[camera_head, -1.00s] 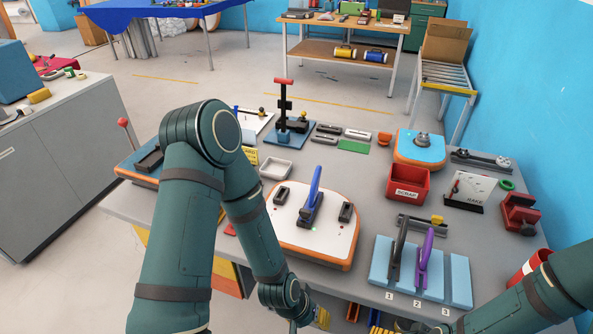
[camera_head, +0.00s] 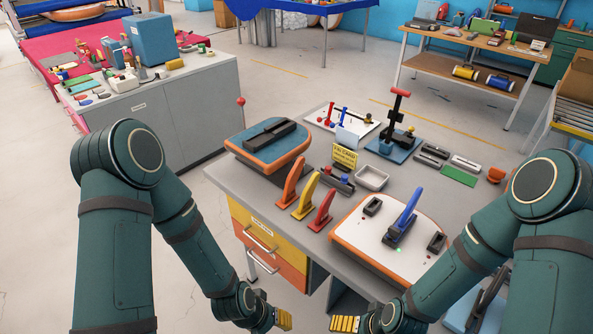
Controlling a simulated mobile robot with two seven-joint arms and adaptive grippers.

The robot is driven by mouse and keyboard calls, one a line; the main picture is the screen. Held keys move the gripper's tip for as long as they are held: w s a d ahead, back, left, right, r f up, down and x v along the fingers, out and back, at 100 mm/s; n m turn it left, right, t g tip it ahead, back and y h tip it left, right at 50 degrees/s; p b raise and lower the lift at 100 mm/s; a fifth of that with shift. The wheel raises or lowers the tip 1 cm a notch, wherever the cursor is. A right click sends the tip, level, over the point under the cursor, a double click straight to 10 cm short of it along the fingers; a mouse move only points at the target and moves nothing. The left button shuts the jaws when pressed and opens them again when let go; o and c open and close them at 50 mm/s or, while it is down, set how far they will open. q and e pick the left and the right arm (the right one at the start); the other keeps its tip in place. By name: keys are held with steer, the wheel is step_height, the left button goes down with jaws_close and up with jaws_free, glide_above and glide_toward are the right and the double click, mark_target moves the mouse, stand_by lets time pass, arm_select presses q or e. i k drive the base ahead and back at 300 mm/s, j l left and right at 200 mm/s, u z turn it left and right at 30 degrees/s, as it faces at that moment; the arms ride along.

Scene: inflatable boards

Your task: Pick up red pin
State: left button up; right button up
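A small upright red pin-like piece (camera_head: 328,115) stands on a white board (camera_head: 361,121) at the back of the grey table. A similar blue piece (camera_head: 342,116) stands beside it. My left gripper (camera_head: 284,320) is low at the bottom centre, with yellow fingertips showing. My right gripper (camera_head: 344,324) is just to the right of it, also with yellow fingertips. Both are in front of the table, well away from the red piece. Their finger gaps are too small to make out, and I see nothing held.
Orange, yellow and red levers (camera_head: 305,198) stand along the table's near left edge. An orange-rimmed board with a blue lever (camera_head: 402,216) is to the right. A black-and-red press (camera_head: 396,120) stands behind. A grey tray (camera_head: 372,178) is between. A grey cabinet (camera_head: 190,112) is at left.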

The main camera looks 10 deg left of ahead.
mark_target(328, 169)
steer(key=j+z, duration=0.1)
steer(key=z, duration=1.05)
steer(key=j+z, duration=0.5)
steer(key=z, duration=0.25)
steer(key=k+j+z, duration=0.15)
steer(key=z, duration=0.2)
steer(key=k+j+z, duration=0.3)
steer(key=j, duration=0.15)
steer(key=k+j+z, duration=0.25)
steer(key=j, duration=0.15)
